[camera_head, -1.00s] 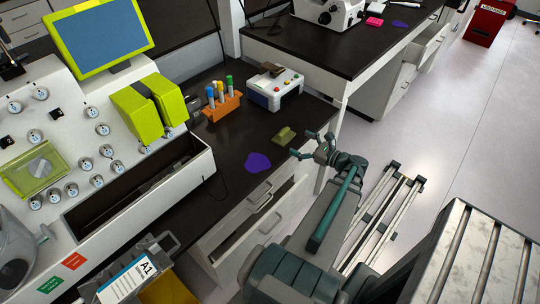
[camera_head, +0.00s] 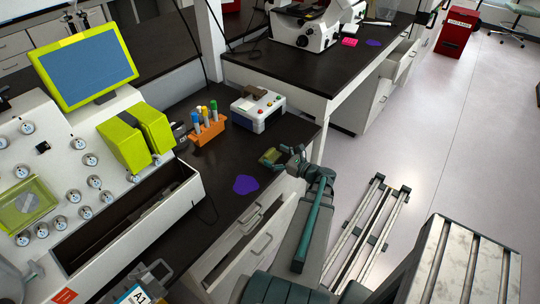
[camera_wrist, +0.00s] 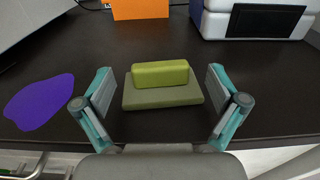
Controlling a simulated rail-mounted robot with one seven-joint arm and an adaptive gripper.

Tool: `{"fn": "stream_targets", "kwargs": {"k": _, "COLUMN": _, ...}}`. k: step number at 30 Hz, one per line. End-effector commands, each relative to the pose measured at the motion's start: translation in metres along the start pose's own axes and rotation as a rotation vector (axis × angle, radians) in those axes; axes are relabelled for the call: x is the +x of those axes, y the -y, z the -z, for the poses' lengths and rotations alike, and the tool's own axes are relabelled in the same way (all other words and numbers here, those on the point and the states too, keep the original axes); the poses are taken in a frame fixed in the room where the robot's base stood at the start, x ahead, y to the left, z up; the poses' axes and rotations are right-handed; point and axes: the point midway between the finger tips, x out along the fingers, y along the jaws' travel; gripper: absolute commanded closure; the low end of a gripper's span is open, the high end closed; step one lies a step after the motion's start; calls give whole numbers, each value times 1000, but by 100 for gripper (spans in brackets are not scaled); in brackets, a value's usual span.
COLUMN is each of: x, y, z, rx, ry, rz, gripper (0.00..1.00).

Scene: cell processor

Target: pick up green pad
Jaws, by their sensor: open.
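The green pad (camera_wrist: 162,90) lies on the dark bench top, a flat olive base with a raised green block on it. It also shows in the head view (camera_head: 270,156), partly covered by my gripper. My gripper (camera_wrist: 160,88) is open in the wrist view, one finger on each side of the pad, with a gap between each finger and the pad. In the head view my gripper (camera_head: 283,156) reaches in from the right at the bench's front edge.
A purple flat patch (camera_wrist: 40,101) lies left of the pad. Behind are an orange tube rack (camera_head: 208,132) with several tubes and a white box with buttons (camera_head: 258,110). An open drawer (camera_head: 250,235) is below the bench edge.

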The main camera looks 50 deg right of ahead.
Motion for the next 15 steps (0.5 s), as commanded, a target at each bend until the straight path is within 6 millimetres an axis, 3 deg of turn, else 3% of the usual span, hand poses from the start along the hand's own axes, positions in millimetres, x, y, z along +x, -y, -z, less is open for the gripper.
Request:
{"fn": "stream_targets", "kwargs": {"k": 5, "x": 23, "y": 0, "z": -1, "rx": 1, "ry": 0, "rz": -3, "gripper": 4}}
{"fn": "stream_targets", "kwargs": {"k": 12, "x": 26, "y": 0, "z": 0, "rx": 0, "ry": 0, "rz": 0, "gripper": 4}}
{"fn": "stream_targets", "kwargs": {"k": 15, "x": 26, "y": 0, "z": 0, "rx": 0, "ry": 0, "rz": -1, "gripper": 17}}
